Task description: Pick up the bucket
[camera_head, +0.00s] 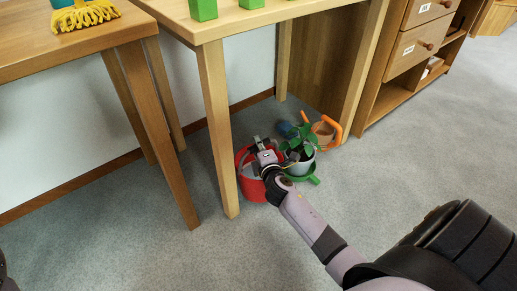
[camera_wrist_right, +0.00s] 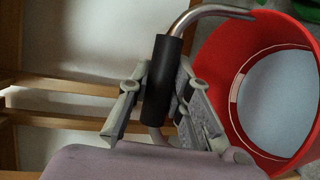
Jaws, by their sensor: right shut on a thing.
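The red bucket (camera_head: 247,187) stands on the grey floor beside the front leg of the middle table. Its open top also shows in the right wrist view (camera_wrist_right: 217,75), with a pale inside. My right gripper (camera_head: 264,155) is over the bucket, its arm reaching in from the lower right. In the right wrist view, my right gripper (camera_wrist_right: 164,88) is shut around the black grip of the bent metal handle (camera_wrist_right: 163,62). The handle is raised beside the bucket's rim. Part of the bucket is hidden by my wrist in the head view. My left gripper is not in view.
A potted plant (camera_head: 301,157), a green watering can (camera_head: 313,179) and an orange-handled item (camera_head: 333,128) stand close right of the bucket. A table leg (camera_head: 218,130) is just left. Open floor lies in front.

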